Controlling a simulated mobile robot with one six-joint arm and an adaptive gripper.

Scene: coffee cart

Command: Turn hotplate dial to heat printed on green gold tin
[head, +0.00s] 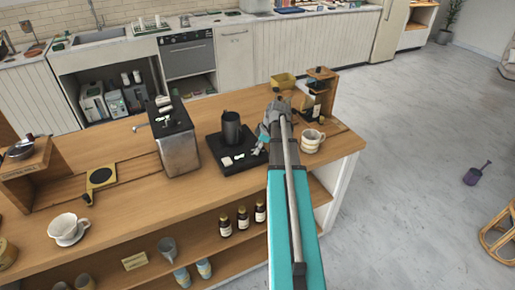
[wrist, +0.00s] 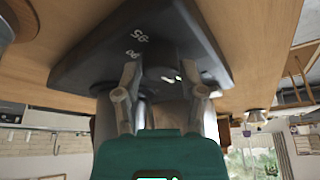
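The black hotplate (head: 243,165) lies on the wooden counter with a dark pitcher (head: 231,128) standing on it. White markings show on its near side. In the wrist view the hotplate (wrist: 95,60) fills the upper middle, with white numbers that look like 95 and 90. My gripper (head: 262,140) is at the hotplate's right side. In the wrist view my gripper (wrist: 160,72) has its two fingers apart, with a dark, dial-like part between them. I cannot tell whether they touch it, nor read its setting. I cannot make out a green gold tin.
A metal box-shaped machine (head: 178,145) stands left of the hotplate. A striped cup (head: 312,142) and a wooden stand (head: 322,85) are close to my arm on the right. A white dripper cup (head: 68,228) is at the front left. Bottles (head: 243,217) stand on the lower shelf.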

